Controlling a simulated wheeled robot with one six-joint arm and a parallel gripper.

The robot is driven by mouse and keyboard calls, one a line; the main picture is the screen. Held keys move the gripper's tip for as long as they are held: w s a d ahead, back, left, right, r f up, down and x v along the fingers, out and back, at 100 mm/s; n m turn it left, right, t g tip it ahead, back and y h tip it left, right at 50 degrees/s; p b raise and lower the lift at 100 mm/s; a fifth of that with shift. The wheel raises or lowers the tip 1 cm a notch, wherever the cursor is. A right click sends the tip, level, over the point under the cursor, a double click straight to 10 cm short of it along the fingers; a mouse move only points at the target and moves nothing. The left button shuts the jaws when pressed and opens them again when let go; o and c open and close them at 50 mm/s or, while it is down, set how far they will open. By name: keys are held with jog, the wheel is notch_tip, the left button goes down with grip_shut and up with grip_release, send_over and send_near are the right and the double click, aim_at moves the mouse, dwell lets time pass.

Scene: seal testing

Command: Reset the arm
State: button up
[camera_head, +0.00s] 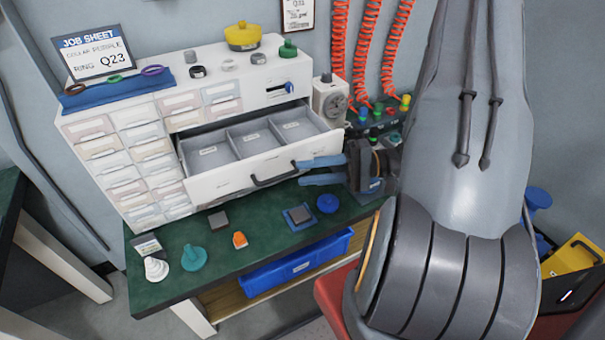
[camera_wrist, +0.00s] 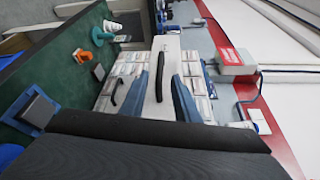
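My gripper (camera_head: 299,172) is at the right end of the open drawer's front in the head view. Its two blue fingers point left and stand apart. I see nothing held between them. In the wrist view the blue fingers of my gripper (camera_wrist: 168,66) also show a gap, with white surface behind. The drawer (camera_head: 226,182) is pulled out of the white cabinet (camera_head: 107,162); its compartments look empty. Whether a finger touches the drawer front I cannot tell.
The green bench top (camera_head: 165,282) holds a white cone (camera_head: 156,269), a teal part (camera_head: 194,258), an orange part (camera_head: 239,240), a grey square on a blue base (camera_head: 299,216) and a blue disc (camera_head: 327,203). A blue bin (camera_head: 298,266) is below. Red coiled hoses (camera_head: 366,45) hang behind.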

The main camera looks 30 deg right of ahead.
dwell(0.4)
jog(key=s+a+r+n+g+h, duration=0.3)
jog(key=s+a+n+g+h, duration=0.3)
jog(key=s+g+h, duration=0.4)
jog(key=w+a+r+t+h, duration=0.2)
jog(key=w+r+t+h, duration=0.2)
jog(key=w+r+h, duration=0.1)
jog(key=shift+w+n+t+h, duration=0.2)
jog(key=shift+n+t+h, duration=0.1)
jog(key=shift+t+h, duration=0.1)
jog(key=shift+o, duration=0.3)
jog(key=shift+s+a, duration=0.1)
dwell(1.5)
